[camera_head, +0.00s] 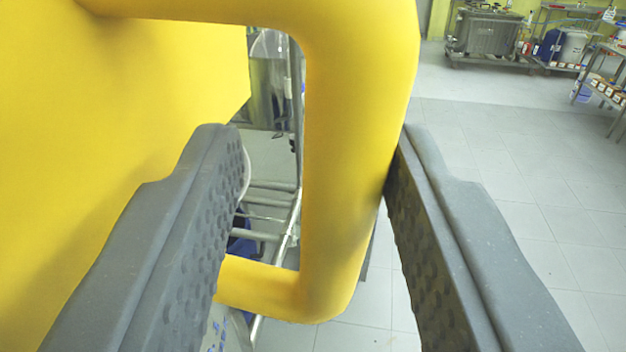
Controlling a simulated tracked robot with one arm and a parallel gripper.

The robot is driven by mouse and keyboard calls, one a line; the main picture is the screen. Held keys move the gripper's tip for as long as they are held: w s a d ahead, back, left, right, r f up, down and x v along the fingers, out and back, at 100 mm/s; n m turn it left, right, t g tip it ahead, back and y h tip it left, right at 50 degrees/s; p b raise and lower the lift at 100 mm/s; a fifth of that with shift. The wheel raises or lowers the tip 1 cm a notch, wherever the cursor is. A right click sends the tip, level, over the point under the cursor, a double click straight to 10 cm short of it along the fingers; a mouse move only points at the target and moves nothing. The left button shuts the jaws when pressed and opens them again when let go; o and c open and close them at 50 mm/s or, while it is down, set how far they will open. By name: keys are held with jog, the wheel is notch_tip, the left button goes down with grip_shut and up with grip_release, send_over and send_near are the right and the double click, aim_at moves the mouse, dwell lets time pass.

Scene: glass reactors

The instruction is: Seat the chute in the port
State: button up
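The chute (150,110) is a large smooth yellow body filling the left of the view. Its thick yellow loop handle (352,140) has an upright bar in the middle. My gripper (316,135) is open, with one dark grey ridged finger on each side of this bar. The right finger is very close to the bar's right edge; I cannot tell whether it touches. A clear gap shows between the left finger and the bar. I cannot make out the port; the chute hides much of the left side.
Through the handle loop a metal frame (270,190) and a shiny cylindrical vessel (268,85) show. A grey tank (487,34) and shelves (605,85) with bottles stand at the back right. The tiled floor (500,130) is clear on the right.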

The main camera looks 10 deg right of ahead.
jog(key=s+a+b, duration=0.1)
jog(key=s+b, duration=0.1)
jog(key=s, duration=0.4)
jog(key=shift+s+a, duration=0.2)
jog(key=shift+s, duration=0.2)
dwell(0.5)
jog(key=o, duration=0.6)
jog(key=shift+c, duration=0.2)
jog(key=shift+s, duration=0.1)
jog(key=s+a+b, duration=0.1)
jog(key=s+a, duration=0.1)
jog(key=s, duration=1.1)
jog(key=shift+s+a+f, duration=0.15)
jog(key=shift+a, duration=0.2)
